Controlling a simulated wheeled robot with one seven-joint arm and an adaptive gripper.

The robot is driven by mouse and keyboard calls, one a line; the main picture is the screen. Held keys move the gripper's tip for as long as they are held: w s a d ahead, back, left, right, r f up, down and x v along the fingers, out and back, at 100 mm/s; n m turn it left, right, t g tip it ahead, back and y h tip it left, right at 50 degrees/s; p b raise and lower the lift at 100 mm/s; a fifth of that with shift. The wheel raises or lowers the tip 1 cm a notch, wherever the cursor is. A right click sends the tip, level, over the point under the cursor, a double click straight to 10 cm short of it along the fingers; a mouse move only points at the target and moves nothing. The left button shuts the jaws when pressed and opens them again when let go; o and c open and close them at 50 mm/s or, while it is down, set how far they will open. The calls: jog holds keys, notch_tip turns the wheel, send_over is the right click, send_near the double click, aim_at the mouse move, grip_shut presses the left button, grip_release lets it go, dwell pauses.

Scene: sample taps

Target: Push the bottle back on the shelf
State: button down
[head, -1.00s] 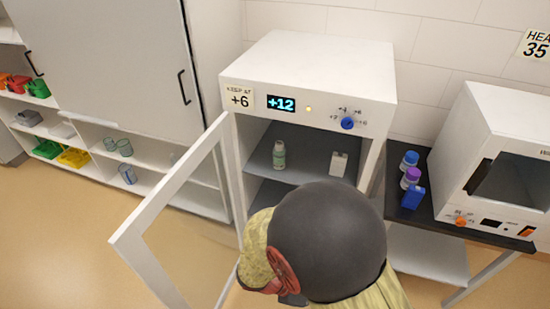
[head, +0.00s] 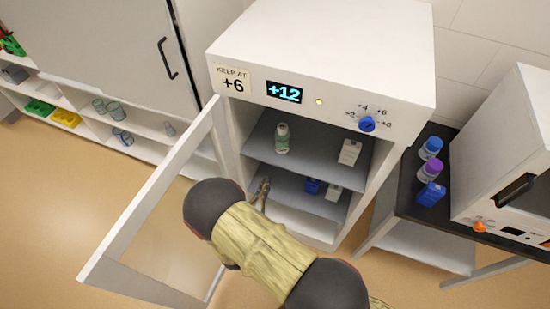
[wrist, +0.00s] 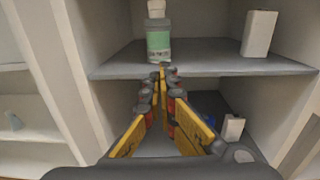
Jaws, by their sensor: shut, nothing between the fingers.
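A bottle with a white cap and green label (head: 282,140) stands upright on the upper shelf (head: 316,152) of the open cabinet, left of the middle and fairly near the front edge. It also shows in the wrist view (wrist: 158,40). My gripper (head: 264,183) is shut and empty, in front of the cabinet and lower than the bottle in the head view. In the wrist view its fingertips (wrist: 162,68) overlap the shelf's front edge just below the bottle. They look apart from the bottle, though the depth is hard to judge.
A white box (head: 350,152) stands right of the bottle on the same shelf. A blue item (head: 312,186) and a white one (head: 334,192) stand on the lower shelf. The open glass door (head: 165,190) is on the left. Shelf room behind the bottle looks free.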

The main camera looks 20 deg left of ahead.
aim_at(281, 150)
jog(key=w, duration=0.4)
jog(key=w+b, duration=0.1)
jog(key=w, duration=0.4)
jog(key=w+d, duration=0.1)
jog(key=w, duration=0.3)
jog(key=shift+w, duration=0.4)
jog(key=shift+w, duration=0.1)
jog(key=w+b, duration=0.1)
jog(key=w, duration=0.1)
jog(key=w+b, duration=0.1)
jog(key=w, duration=0.4)
jog(key=shift+d+b, duration=0.25)
jog(key=shift+b, duration=0.15)
